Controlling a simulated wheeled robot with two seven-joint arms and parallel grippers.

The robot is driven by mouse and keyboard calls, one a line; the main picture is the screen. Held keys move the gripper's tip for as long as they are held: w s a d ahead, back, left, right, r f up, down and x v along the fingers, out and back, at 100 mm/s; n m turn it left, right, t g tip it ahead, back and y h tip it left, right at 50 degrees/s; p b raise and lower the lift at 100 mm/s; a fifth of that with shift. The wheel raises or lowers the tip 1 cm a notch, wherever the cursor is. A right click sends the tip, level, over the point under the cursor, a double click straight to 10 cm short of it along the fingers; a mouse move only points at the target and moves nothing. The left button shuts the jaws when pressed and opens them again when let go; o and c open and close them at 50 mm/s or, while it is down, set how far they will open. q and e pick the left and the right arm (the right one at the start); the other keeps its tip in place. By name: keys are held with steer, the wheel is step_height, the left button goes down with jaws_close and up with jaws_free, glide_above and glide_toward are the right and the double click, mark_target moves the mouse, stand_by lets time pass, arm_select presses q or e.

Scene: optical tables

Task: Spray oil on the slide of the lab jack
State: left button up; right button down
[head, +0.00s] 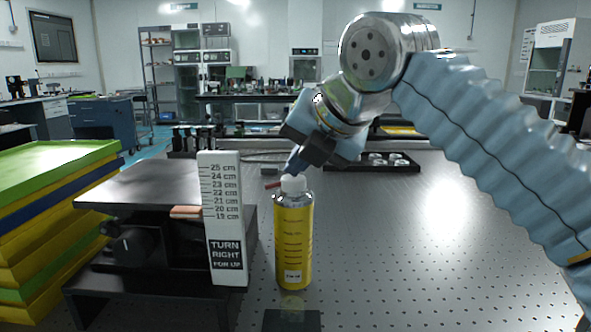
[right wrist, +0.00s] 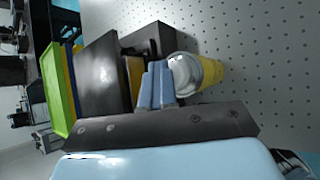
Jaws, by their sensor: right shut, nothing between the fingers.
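The yellow oil bottle (head: 294,240) stands upright on the optical table just right of the lab jack. It has a white cap (head: 293,184) with a short red nozzle (head: 272,184) pointing left toward the jack. The lab jack (head: 150,187) has a dark flat top, a black knob and a white scale plate (head: 227,218). My right gripper (head: 293,168) is shut and empty, with its fingertips right at the bottle's cap; I cannot tell whether they touch. In the right wrist view the closed fingers (right wrist: 156,82) are beside the cap (right wrist: 184,76). My left gripper is not in view.
Green, yellow and blue stacked trays (head: 55,170) stand left of the jack. A black tray (head: 372,165) with small round parts lies behind my right arm. The perforated table (head: 420,260) is clear on the right. A small dark block (head: 292,319) is at the front edge.

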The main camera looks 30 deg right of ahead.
mark_target(298, 179)
steer(key=shift+r, duration=0.2)
step_height(298, 179, up, 4)
steer(key=p, duration=0.4)
steer(key=shift+r+p, duration=0.7)
steer(key=shift+r, duration=0.3)
